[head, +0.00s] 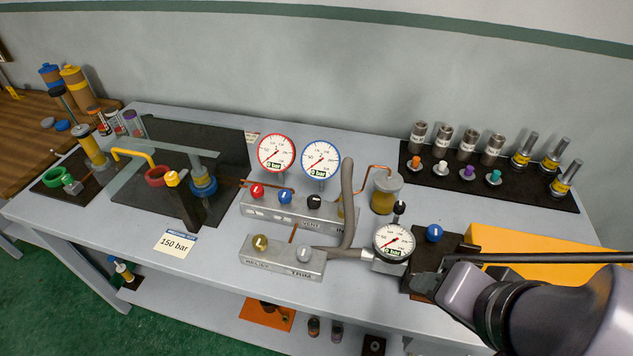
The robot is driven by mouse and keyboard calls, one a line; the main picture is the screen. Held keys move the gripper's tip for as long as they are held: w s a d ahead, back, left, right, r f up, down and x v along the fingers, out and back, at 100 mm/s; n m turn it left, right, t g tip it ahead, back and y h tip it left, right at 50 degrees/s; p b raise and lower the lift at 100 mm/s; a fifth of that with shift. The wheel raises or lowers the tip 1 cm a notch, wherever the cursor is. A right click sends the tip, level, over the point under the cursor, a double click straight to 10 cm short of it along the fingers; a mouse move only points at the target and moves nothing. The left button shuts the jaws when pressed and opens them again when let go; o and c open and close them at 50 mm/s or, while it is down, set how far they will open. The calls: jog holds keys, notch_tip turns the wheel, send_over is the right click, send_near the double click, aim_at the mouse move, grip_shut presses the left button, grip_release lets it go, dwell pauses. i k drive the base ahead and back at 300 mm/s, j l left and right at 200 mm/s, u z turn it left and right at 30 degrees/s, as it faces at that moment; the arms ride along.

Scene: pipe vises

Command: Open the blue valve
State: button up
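Several blue parts could be the blue valve. A blue knob (285,197) sits on the grey manifold block (300,212), between a red knob (257,191) and a black knob (314,201), below the blue-rimmed gauge (321,159). Another blue knob (434,233) is on the dark pump block at right, and a blue ring (203,187) is at the left fixture. My gripper (424,284) is at the lower right, in front of the pump block and below its blue knob, apart from the manifold. Its fingers are dark and partly hidden, so its opening is unclear.
A grey hose (347,200) arches up right of the manifold. A lower block (282,258) has yellow and grey knobs. A gauge (394,242) and a long black bar (545,257) are near my arm. Metal fittings (466,145) stand on a black mat behind.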

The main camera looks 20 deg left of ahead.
aim_at(285, 196)
jog(key=i+j, duration=0.15)
jog(key=j, duration=0.25)
jog(key=i+j, duration=0.15)
jog(key=j, duration=0.25)
jog(key=i+j, duration=0.15)
jog(key=j, duration=0.25)
jog(key=u, duration=0.05)
